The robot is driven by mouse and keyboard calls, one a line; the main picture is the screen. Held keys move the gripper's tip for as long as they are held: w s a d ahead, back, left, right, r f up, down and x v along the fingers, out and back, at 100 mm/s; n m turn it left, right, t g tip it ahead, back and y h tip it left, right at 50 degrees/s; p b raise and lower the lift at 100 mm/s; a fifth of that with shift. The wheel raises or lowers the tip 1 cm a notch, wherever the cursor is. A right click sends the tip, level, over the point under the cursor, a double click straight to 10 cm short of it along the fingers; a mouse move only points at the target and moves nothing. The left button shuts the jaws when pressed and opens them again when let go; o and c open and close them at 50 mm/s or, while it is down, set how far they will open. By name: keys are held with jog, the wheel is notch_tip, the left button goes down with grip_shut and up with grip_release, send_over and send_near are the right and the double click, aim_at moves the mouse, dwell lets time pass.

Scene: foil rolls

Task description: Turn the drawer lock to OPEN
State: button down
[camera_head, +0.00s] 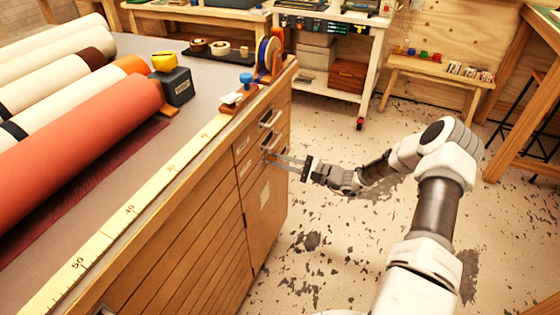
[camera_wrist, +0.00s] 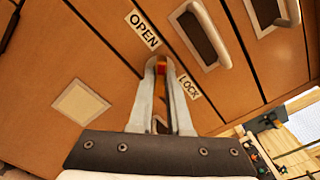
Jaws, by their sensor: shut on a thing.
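The drawer lock (camera_wrist: 161,70) is a small knob on the wooden drawer front, and only a red-orange bit of it shows between my fingertips. My gripper (camera_wrist: 160,64) is shut on it. The white OPEN label (camera_wrist: 142,29) is up and left of the fingertips, and the LOCK label (camera_wrist: 190,87) is down and right. Which way the knob points is hidden by the fingers. In the head view my gripper (camera_head: 272,155) reaches the end of the cabinet front (camera_head: 258,170), and the lock itself is too small to make out.
Drawer handles (camera_wrist: 200,35) sit close to the right of the fingers. A blank pale plate (camera_wrist: 81,105) is on the front at left. On the cabinet top lie large rolls (camera_head: 80,140) and a yellow ruler (camera_head: 130,210). The floor (camera_head: 320,240) beside the cabinet is clear.

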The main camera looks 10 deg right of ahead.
jog(key=c, duration=0.9)
grip_release()
jog(key=shift+o, duration=0.2)
jog(key=shift+d, duration=0.1)
jog(key=p+v, duration=0.2)
jog(key=v, duration=1.5)
jog(key=shift+s+p, duration=0.15)
jog(key=shift+p, duration=0.2)
